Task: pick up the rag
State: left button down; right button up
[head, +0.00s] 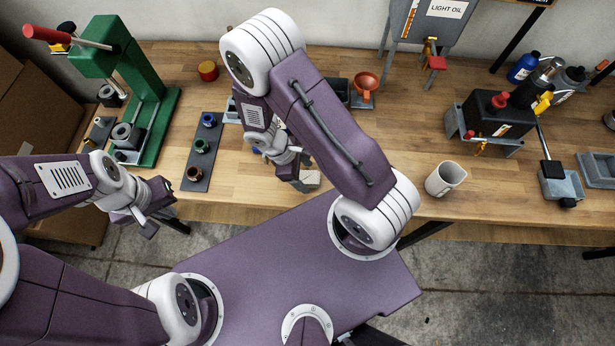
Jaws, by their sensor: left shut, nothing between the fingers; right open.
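I cannot make out the rag for certain. A small pale piece (311,180) shows beside my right gripper at the bench's front edge; it may be part of the rag, but I cannot tell. My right gripper (302,184) points down at the front edge of the wooden bench (400,130), and its arm hides much of the bench behind it. It is open. My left gripper (167,227) is shut and empty, in front of the bench's front edge at the left.
A green press (150,110) stands at the left. A dark strip (207,150) holds several coloured rings. A white mug (445,179), an orange funnel (366,82) and a black machine (492,117) stand to the right. Bare bench lies around the mug.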

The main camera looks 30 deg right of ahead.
jog(key=shift+d+f, duration=0.2)
jog(key=shift+f, duration=0.35)
jog(key=c, duration=1.4)
jog(key=shift+r, duration=0.15)
